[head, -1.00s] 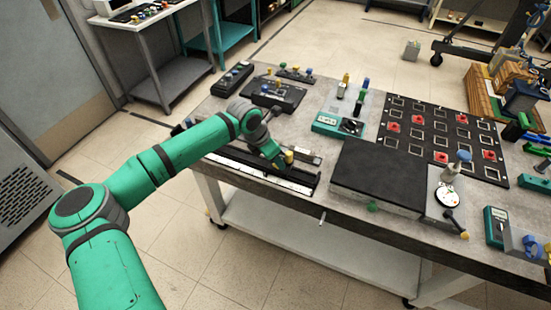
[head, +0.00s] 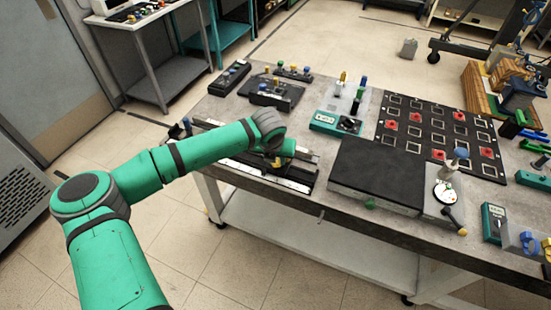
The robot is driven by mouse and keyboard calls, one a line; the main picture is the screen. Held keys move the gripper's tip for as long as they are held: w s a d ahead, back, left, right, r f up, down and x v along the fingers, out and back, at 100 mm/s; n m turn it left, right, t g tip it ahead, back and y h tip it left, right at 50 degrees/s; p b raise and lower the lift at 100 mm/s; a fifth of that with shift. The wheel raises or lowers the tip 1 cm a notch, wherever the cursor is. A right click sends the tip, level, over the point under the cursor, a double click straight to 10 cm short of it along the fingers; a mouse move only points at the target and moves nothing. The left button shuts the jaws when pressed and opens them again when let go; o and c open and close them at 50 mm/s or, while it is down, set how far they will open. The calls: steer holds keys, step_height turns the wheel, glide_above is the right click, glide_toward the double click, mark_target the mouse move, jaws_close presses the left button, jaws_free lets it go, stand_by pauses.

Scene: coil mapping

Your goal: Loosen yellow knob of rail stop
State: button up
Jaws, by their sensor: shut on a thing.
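The black rail with a white scale strip (head: 247,169) lies along the front left edge of the workbench. A small part of the yellow knob of the rail stop (head: 277,163) shows just below my wrist, over the rail. My gripper (head: 279,158) is down at the knob and shut on it. The fingers are mostly hidden by my wrist, and the rail stop's body is largely covered by my arm.
A dark raised plate (head: 376,172) stands right of the rail. A black grid board with red pieces (head: 440,135) and a teal meter (head: 336,121) lie behind. Black boxes with knobs (head: 270,93) stand at the back left.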

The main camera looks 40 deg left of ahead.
steer(key=shift+d+n, duration=0.1)
steer(key=shift+n, duration=0.2)
steer(key=o, duration=1)
steer(key=shift+o, duration=0.2)
steer(key=v, duration=1)
steer(key=shift+r, duration=0.35)
steer(key=shift+d, duration=0.15)
